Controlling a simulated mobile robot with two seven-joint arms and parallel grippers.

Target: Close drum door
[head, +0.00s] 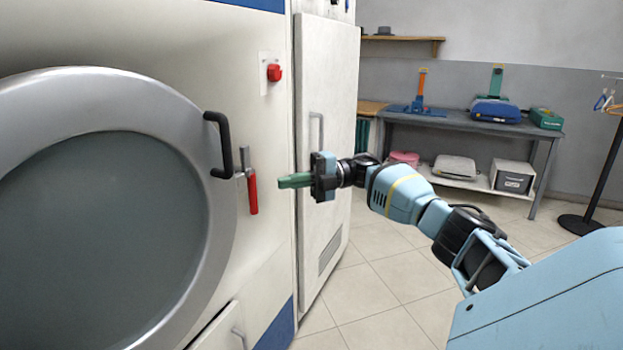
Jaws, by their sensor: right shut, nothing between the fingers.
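The drum door (110,215) is a large round grey door with a dark glass middle, on the white machine at the left. It looks flush or nearly flush with the machine front; I cannot tell whether it is fully seated. Its black handle (226,145) is on the right rim. A red-handled latch lever (252,192) hangs down just right of that handle. My right gripper (282,182) has green fingers, shut and empty. It points left, a little to the right of the red lever, with a gap between them. My left gripper is out of view.
A red button (273,72) sits above the lever on the machine front. A white cabinet (325,130) with a vertical handle stands just behind my right gripper. A grey workbench (440,122) and a dark stand are farther back. The tiled floor between is clear.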

